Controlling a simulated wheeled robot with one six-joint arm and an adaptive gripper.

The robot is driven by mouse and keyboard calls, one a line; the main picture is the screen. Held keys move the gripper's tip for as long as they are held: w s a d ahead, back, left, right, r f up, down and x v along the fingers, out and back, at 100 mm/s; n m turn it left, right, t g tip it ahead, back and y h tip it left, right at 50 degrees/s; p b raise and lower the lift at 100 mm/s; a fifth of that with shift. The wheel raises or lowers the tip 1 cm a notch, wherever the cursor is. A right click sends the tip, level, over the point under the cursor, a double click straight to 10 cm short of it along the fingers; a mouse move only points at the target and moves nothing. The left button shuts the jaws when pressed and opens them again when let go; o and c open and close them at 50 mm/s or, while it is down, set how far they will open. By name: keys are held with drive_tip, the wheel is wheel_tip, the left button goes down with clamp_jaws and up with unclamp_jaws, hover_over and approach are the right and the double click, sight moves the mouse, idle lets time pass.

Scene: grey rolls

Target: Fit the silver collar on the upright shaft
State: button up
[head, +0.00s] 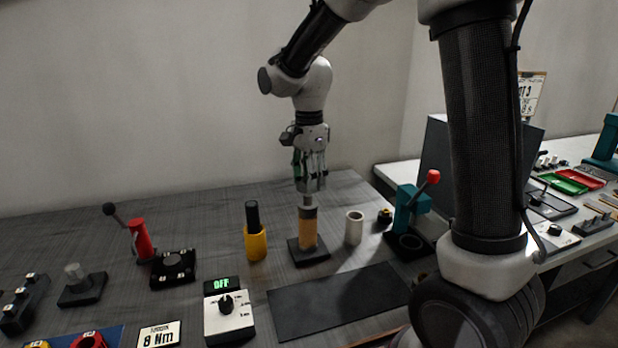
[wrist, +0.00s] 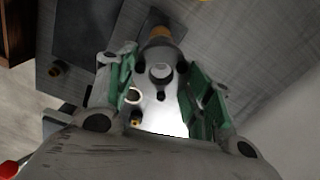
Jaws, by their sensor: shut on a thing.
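My gripper (head: 310,186) points down over the upright shaft (head: 308,235), a tan post with a dark grey upper band on a black square base (head: 308,254). The gripper is shut on the silver collar, a pale grey piece with a round hole (wrist: 160,73) between the green-sided fingers in the wrist view. In the head view a narrow pale piece shows between the fingertips and the dark band. Whether it is the collar or the shaft's tip I cannot tell. The post's tan and dark part (wrist: 158,38) shows just beyond the collar. The fingers hide most of the collar in the head view.
A white tube (head: 354,228) stands close to the right of the shaft, and a yellow holder with a black rod (head: 255,243) to the left. A teal lever press (head: 410,212) with a red knob is further right. A dark mat (head: 340,300) lies bare in front.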

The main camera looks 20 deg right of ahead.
drive_tip(key=shift+f, duration=0.1)
drive_tip(key=shift+f, duration=2)
drive_tip(key=shift+f, duration=0.1)
drive_tip(key=o, duration=1.3)
wheel_tip(320, 180, up, 12)
